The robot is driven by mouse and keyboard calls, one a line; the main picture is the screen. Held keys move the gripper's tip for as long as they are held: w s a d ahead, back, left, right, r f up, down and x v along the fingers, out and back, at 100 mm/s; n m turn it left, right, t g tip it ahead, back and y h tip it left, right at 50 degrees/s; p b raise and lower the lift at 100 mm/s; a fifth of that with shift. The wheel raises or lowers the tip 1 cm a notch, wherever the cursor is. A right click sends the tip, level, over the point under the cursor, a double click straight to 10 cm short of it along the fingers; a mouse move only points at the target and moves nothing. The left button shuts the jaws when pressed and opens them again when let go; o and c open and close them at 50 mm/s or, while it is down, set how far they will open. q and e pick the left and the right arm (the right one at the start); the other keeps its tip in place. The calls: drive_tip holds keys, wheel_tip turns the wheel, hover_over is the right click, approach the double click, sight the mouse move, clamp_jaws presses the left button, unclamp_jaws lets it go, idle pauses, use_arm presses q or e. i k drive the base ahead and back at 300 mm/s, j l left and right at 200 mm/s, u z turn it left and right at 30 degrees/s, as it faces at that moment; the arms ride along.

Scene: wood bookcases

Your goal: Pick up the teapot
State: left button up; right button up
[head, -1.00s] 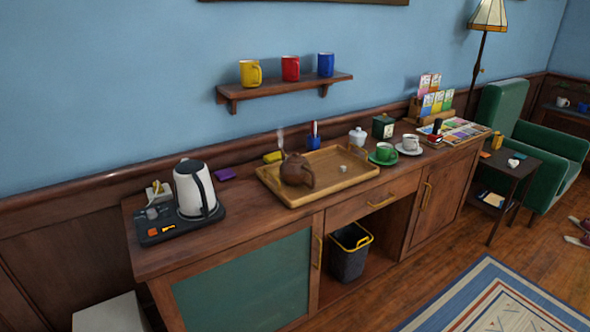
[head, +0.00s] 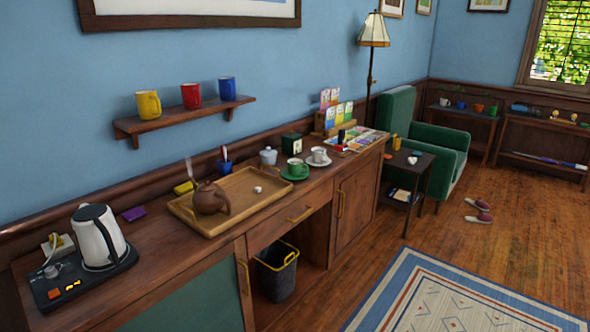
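The brown teapot (head: 209,198) stands upright on the left part of a wooden tray (head: 240,217) on the sideboard. Faint steam rises above it. A small white piece (head: 257,189) lies on the tray to its right. Neither of my grippers shows in the head view.
A white electric kettle (head: 97,238) on a black base stands at the left end of the sideboard. A green cup (head: 294,168) and a white cup (head: 319,155) on saucers are right of the tray. A bin (head: 278,272) sits in the open bay below.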

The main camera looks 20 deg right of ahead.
sight(208, 198)
drive_tip(key=u, duration=0.35)
drive_tip(key=i+l+u, duration=0.1)
drive_tip(key=u, duration=0.25)
drive_tip(key=l+u, duration=0.6)
drive_tip(key=u, duration=0.15)
drive_tip(key=i+l, duration=0.05)
